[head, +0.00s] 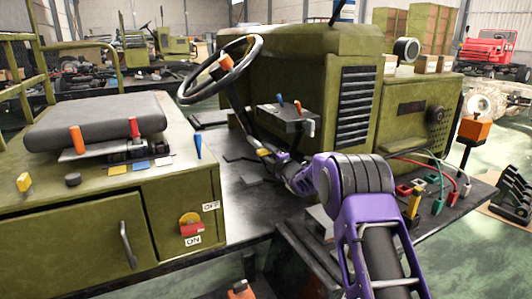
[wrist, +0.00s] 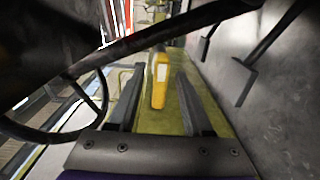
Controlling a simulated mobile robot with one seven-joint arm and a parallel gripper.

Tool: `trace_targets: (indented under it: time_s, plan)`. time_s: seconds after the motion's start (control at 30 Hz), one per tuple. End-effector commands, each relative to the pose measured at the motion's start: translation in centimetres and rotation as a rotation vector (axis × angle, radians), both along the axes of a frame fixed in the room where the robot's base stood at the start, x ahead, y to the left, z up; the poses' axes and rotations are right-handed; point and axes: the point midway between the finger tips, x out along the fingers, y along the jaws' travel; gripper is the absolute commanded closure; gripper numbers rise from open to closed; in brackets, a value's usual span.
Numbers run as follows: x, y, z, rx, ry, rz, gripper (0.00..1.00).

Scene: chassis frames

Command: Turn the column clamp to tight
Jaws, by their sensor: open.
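A yellow handle with a pale patch (wrist: 160,85), which looks like the column clamp lever, stands between the two dark fingers of my gripper (wrist: 158,64) in the wrist view. The fingers are apart, with gaps visible on both sides of the handle. In the head view my gripper (head: 270,156) is low on the steering column, below the steering wheel (head: 222,68). A small yellow piece (head: 262,152) shows at its tip. I cannot read any tight or loose marking. My purple arm reaches in from the lower right.
The steering wheel rim (wrist: 50,128) crosses the left and top of the wrist view, close to my gripper. A lever box (head: 288,118) stands right of the column. Dark pedals (wrist: 240,80) are at the right. The seat (head: 95,122) is at the left.

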Motion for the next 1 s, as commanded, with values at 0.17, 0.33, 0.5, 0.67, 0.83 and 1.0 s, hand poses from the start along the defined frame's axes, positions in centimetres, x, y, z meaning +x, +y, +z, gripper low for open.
trace_targets:
  time_s: [0.17,0.33,0.5,0.67,0.83,1.0]
  plan:
    - [0.39,0.24,0.01,0.0,0.0,-0.001,0.5]
    - [0.4,0.23,0.0,0.0,0.0,-0.001,0.5]
    - [0.39,0.21,0.0,0.0,0.0,-0.001,0.72]
    - [0.38,0.2,-0.01,0.0,0.0,-0.001,1.0]
    - [0.39,0.19,-0.01,0.0,0.0,-0.001,1.0]
    - [0.38,0.18,-0.03,0.005,0.003,-0.001,1.0]
